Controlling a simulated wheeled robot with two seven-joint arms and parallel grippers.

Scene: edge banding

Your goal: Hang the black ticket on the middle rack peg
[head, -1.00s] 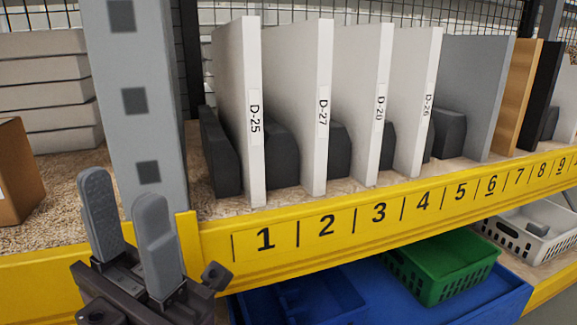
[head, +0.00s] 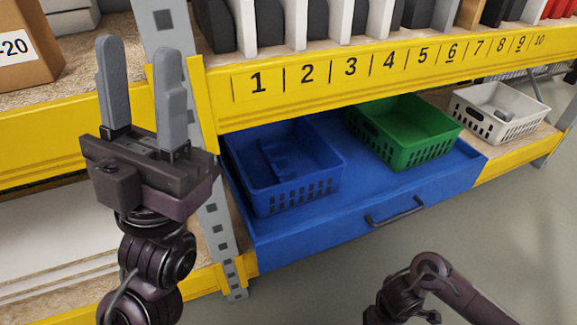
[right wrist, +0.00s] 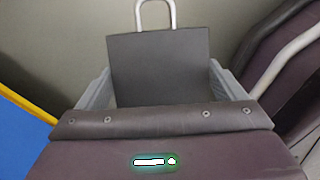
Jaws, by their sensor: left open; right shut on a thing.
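My left gripper (head: 138,95) is open and empty, pointing up in front of the grey rack post at the left of the head view. In the right wrist view my right gripper (right wrist: 162,92) is shut on the black ticket (right wrist: 158,65), a flat dark rectangle with a pale hook or loop at its top. The ticket is upright between the two grey fingers. In the head view only part of my right arm shows at the bottom right; its gripper is out of that view. No rack peg shows in either view.
A blue drawer (head: 335,218) with a handle holds a blue basket (head: 295,195) and a green basket (head: 405,150). A white basket (head: 500,125) stands to its right. A yellow numbered beam (head: 320,85) runs above. Grey floor (head: 480,215) is open at right.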

